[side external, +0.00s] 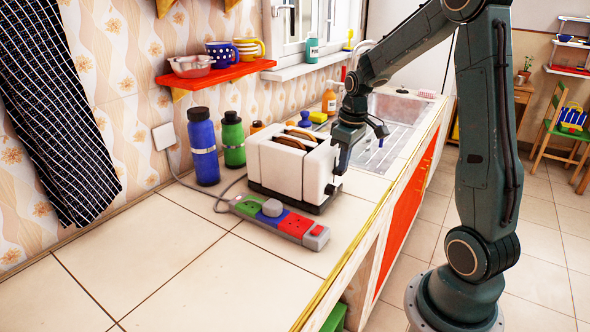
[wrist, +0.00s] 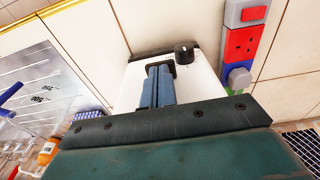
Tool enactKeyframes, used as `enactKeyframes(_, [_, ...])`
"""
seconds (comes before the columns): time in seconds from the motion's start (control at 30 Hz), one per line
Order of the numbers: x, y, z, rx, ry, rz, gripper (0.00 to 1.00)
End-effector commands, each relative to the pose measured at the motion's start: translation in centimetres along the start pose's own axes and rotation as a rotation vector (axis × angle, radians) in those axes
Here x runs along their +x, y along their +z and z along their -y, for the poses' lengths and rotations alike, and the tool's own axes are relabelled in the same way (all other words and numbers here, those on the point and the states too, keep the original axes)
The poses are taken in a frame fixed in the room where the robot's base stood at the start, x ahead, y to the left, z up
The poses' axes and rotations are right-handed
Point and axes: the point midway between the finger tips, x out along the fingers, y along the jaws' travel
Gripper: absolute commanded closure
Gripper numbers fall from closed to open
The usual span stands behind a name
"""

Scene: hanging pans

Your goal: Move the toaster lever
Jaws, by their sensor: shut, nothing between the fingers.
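The white toaster (side external: 285,168) with a dark base stands on the tiled counter, with browned bread showing in its top slots. My gripper (side external: 341,163) is at the toaster's right end face, with its fingers pointing down. In the wrist view the two blue-grey fingers (wrist: 158,88) lie together, shut and empty, in front of the toaster's white end face (wrist: 207,72). A black dial (wrist: 184,53) shows beside the fingertips. The lever is not clearly visible; the fingers cover the middle of that face. I cannot tell whether they touch it.
A power strip (side external: 280,221) with green, blue and red parts lies in front of the toaster. A blue bottle (side external: 203,146) and a green bottle (side external: 233,139) stand behind it. A sink (side external: 395,107) is farther back. The counter at the front left is clear.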

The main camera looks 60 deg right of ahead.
Motion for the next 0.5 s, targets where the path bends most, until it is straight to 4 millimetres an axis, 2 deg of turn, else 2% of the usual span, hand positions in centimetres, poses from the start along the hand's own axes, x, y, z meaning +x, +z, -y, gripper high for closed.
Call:
enactKeyframes(0.2, [1.9,0.2,0.1,0.000,-0.002,0.003,1.00])
enactKeyframes(0.5, [1.7,0.6,0.0,0.000,0.000,0.000,1.00])
